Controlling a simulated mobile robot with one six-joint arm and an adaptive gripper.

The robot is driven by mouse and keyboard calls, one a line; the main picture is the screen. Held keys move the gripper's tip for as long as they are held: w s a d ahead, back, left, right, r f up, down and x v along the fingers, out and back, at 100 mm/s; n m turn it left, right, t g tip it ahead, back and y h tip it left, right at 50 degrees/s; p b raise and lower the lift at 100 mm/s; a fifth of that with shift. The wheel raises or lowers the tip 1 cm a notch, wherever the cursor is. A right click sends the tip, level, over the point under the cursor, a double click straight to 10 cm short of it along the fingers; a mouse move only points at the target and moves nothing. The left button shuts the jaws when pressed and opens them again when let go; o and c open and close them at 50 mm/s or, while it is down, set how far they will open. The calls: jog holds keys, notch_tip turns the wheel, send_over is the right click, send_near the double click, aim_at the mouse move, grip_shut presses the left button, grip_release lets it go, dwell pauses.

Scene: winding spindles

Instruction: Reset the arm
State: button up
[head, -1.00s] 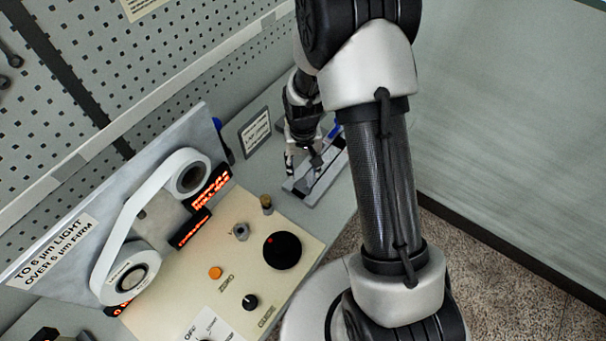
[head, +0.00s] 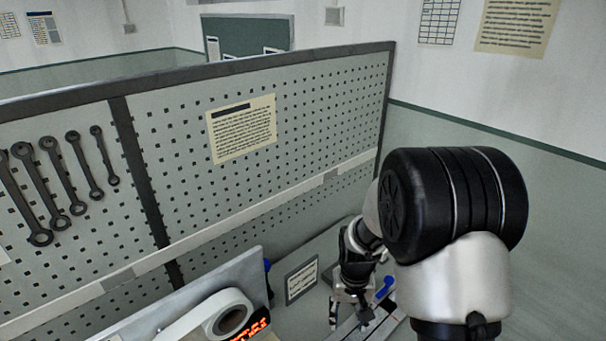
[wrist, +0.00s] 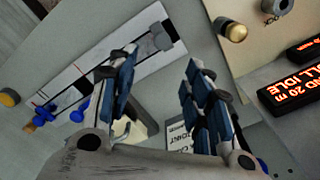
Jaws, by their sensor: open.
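My gripper (wrist: 158,98) is open in the wrist view, with its two blue-padded fingers apart and nothing held between them. In the head view my gripper (head: 350,314) hangs low at the bottom, over the bench beside a small sign (head: 302,279). A pale tray with dark rods (wrist: 95,72) lies beneath and beyond the fingers in the wrist view. Part of the tray also shows in the head view (head: 388,325), to the right of the gripper. My own arm covers the lower right of the head view.
A pegboard (head: 290,150) stands behind the bench, with several wrenches (head: 55,175) hung at left. A white tape roll (head: 228,318) and red display (head: 250,330) sit at the bottom.

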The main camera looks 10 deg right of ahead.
jog(key=s+a+r+t+b, duration=0.1)
jog(key=s+r+b, duration=0.1)
jog(key=s+r, duration=0.35)
jog(key=s+r+t+b, duration=0.1)
jog(key=s+r+b, duration=0.2)
jog(key=r, duration=0.5)
jog(key=s+r+n+t+b, duration=0.1)
jog(key=s+b, duration=0.3)
jog(key=s, duration=0.9)
jog(key=shift+s+a+r+n+t, duration=0.35)
jog(key=shift+r+n+t, duration=0.1)
jog(key=shift+t, duration=0.35)
